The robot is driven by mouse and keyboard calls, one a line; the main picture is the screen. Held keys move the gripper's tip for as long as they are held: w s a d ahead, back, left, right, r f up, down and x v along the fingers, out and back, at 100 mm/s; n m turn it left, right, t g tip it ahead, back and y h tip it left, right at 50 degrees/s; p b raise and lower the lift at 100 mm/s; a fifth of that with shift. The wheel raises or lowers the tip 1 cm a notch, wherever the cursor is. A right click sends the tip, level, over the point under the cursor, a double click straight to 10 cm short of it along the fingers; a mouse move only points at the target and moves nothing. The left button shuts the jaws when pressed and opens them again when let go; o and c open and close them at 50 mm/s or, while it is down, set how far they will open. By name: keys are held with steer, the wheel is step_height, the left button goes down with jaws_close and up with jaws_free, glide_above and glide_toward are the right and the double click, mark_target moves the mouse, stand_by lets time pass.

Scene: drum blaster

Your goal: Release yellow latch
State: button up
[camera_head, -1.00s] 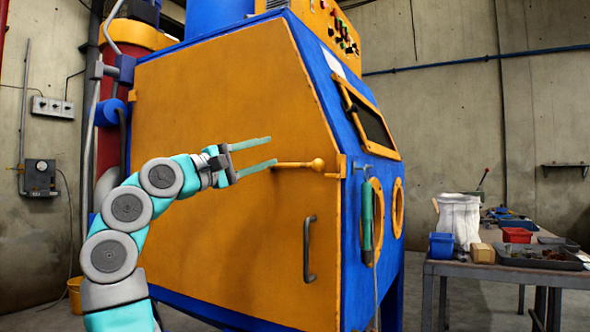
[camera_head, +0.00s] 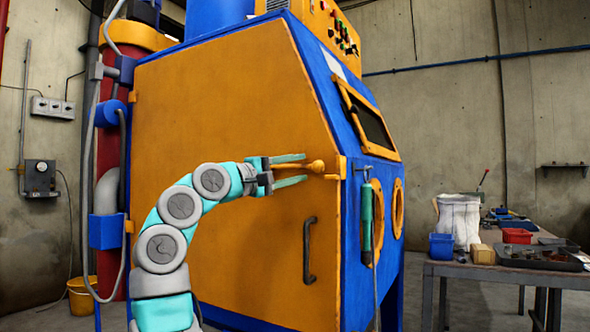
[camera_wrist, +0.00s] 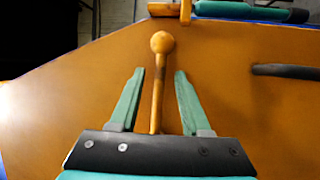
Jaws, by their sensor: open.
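The yellow latch (camera_head: 317,166) is a bar with a ball end, lying horizontal on the orange door (camera_head: 230,110) of the blaster cabinet near the door's right edge. My gripper (camera_head: 305,168) is open, with its two green fingers above and below the latch bar. In the wrist view, the latch (camera_wrist: 158,85) runs up between the spread fingers of my gripper (camera_wrist: 160,80), and its ball lies just past the fingertips.
A dark door handle (camera_head: 309,250) is below the latch. A green-handled tool (camera_head: 367,217) hangs on the blue cabinet side to the right. A work table (camera_head: 470,268) with bins and a tray stands at the right. A yellow bucket (camera_head: 82,296) is at the lower left.

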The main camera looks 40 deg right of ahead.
jaws_close()
stand_by(0.3)
stand_by(1.1)
